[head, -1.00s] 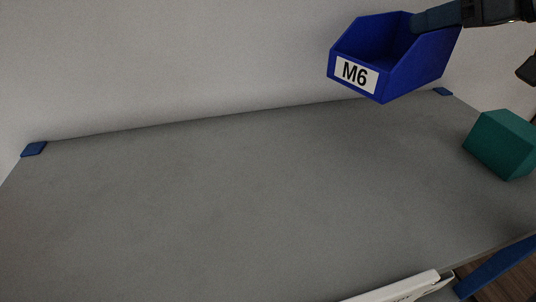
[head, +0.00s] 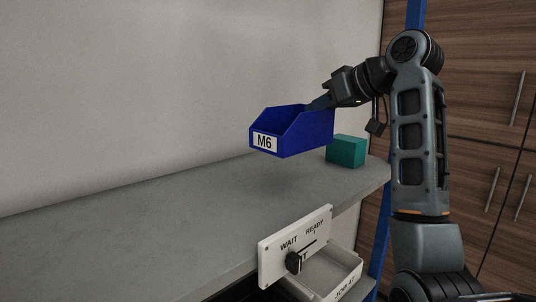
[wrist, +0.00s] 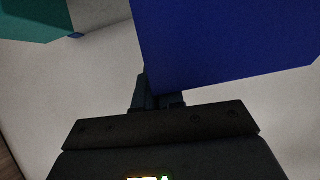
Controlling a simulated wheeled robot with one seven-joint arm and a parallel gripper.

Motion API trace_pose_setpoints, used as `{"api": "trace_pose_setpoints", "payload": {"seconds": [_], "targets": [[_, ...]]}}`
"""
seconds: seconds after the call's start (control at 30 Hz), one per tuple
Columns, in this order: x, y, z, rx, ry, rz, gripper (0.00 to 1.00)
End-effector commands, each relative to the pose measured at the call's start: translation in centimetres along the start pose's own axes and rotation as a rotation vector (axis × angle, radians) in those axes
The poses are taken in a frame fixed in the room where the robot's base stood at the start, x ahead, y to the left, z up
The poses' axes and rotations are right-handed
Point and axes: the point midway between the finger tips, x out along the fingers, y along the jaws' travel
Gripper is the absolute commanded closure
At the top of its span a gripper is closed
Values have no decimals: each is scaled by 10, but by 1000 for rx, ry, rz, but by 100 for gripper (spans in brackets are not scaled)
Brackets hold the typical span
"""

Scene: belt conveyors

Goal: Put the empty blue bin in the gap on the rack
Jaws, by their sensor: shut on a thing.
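The blue bin (head: 302,133) with a white M6 label hangs above the grey shelf in the head view, roughly level and apart from the surface. Its inside looks empty as far as it shows. My gripper (head: 318,104) is shut on the bin's back right wall. In the wrist view the blue bin (wrist: 225,45) fills the upper right, and my gripper (wrist: 158,100) meets its lower edge. A rack with a gap between bins is not visible in these frames.
A teal block (head: 346,151) stands on the grey shelf (head: 180,215), right of the bin. A white WAIT/READY panel (head: 294,246) with a black knob and a white tray (head: 335,272) are at the shelf's front. Wooden cabinets (head: 490,130) stand right. The shelf's left is clear.

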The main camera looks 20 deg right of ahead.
Motion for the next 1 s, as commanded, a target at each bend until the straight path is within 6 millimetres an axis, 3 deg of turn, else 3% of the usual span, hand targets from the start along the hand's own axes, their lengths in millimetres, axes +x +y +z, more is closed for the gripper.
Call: {"api": "trace_pose_setpoints", "payload": {"seconds": [0.2,0.4,0.6,0.87,1.0], "targets": [[46,-30,9,0,-4,-5,100],[74,-46,14,1,-1,-1,100],[83,-51,19,0,0,0,100],[98,-49,48,2,-2,-1,100],[100,-48,51,0,1,-1,100]]}}
